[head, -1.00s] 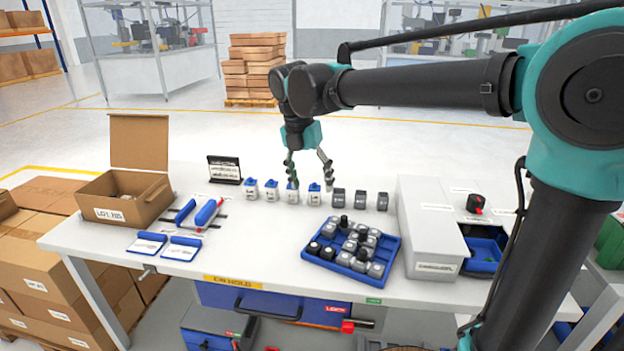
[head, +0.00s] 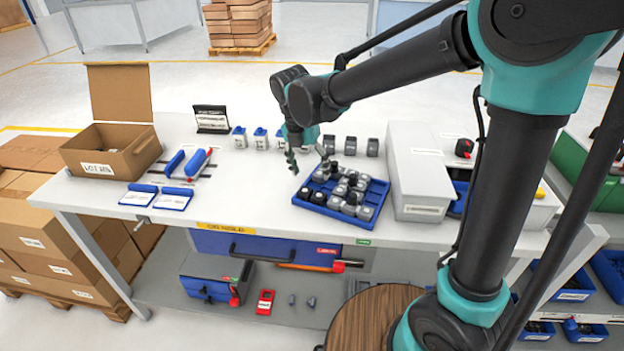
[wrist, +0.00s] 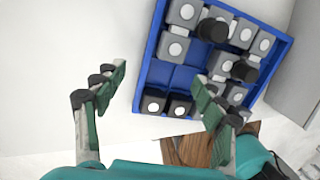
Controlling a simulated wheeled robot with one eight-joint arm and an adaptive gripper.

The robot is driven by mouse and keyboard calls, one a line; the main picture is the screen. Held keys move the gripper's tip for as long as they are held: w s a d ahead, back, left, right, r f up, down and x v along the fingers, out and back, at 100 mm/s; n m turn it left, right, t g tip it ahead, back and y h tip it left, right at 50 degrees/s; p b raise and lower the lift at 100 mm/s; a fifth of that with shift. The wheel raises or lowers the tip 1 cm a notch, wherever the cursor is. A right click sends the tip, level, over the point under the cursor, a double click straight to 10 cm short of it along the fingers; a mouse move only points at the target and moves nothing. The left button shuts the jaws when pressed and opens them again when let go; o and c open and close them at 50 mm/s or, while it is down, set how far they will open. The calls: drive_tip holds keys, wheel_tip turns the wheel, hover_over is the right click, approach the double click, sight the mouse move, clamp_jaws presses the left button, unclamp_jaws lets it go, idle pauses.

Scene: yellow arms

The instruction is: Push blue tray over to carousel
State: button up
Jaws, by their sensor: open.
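The blue tray (head: 331,212) lies on the white worktable and holds several grey and black pieces, with some cells empty. It also shows in the wrist view (wrist: 182,78). My gripper (head: 308,162) is open and empty, near the tray's back left corner. In the wrist view my gripper (wrist: 160,75) has its left finger outside the tray and its right finger overlapping the tray's near side. I cannot tell whether either finger touches it. A round wooden top (head: 372,315) sits low in front of the table, partly hidden by my arm; I cannot tell whether it is the carousel.
A grey box housing (head: 418,170) stands right of the tray. Small white-and-blue containers (head: 260,138) and dark grey blocks (head: 351,145) stand behind. A cardboard box (head: 118,152) and blue-handled tools (head: 187,162) are at left. The table's front edge is close to the tray.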

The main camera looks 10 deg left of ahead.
sight(313, 186)
drive_tip(key=shift+w+d+f, duration=0.1)
drive_tip(key=shift+d+f, duration=0.05)
drive_tip(key=shift+f, duration=0.75)
drive_tip(key=shift+d+f, duration=0.15)
drive_tip(key=shift+f, duration=0.75)
drive_tip(key=c, duration=1.6)
